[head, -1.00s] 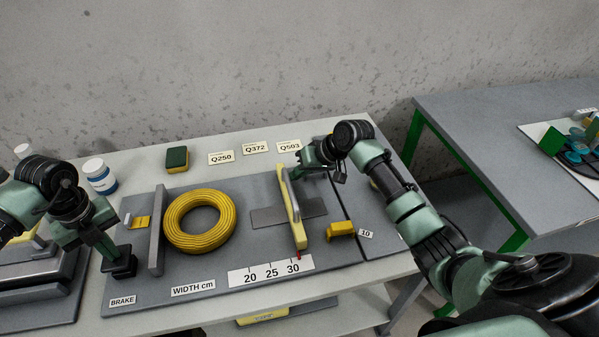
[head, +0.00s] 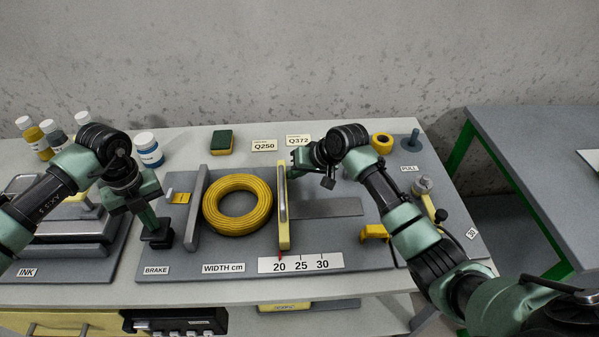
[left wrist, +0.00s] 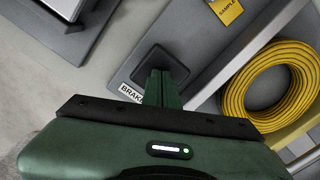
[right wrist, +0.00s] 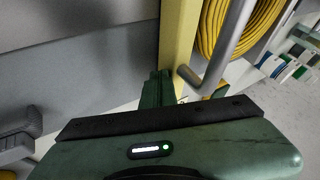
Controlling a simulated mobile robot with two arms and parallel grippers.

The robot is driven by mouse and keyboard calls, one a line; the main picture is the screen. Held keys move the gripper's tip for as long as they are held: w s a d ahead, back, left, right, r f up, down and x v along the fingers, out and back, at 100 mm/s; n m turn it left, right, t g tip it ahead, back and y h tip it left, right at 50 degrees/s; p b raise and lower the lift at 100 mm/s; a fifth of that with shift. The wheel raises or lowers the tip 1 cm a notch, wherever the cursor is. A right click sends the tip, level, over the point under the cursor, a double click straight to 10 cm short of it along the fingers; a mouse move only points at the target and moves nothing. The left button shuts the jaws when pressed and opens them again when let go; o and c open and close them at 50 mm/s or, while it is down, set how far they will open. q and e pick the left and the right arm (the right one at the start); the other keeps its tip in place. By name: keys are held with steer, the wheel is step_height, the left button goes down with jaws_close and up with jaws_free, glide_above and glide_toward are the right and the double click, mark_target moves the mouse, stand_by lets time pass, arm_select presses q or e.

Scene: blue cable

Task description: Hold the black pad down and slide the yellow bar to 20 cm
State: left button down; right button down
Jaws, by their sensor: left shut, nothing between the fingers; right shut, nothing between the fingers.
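The black pad (head: 158,241) stands by the BRAKE label. My left gripper (head: 152,224) is shut, its fingertips on top of the pad; the left wrist view shows the fingers (left wrist: 165,82) over the pad (left wrist: 161,60). The yellow bar (head: 284,235) has a grey handle, and its red pointer is at the 20 mark of the scale (head: 301,263). My right gripper (head: 300,160) is shut and empty at the bar's far right side. In the right wrist view its fingers (right wrist: 158,88) are beside the yellow bar (right wrist: 180,35); exact contact is unclear.
A yellow cable coil (head: 238,230) lies between a grey fixed bar (head: 197,215) and the yellow bar, close to both. A flat grey track (head: 330,207) is bare right of the bar. A yellow block (head: 373,232) stands further right. Bottles (head: 149,150) stand at the back left.

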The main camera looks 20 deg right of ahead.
arm_select(q)
steer(key=shift+f, duration=0.1)
arm_select(e)
steer(key=v, duration=1)
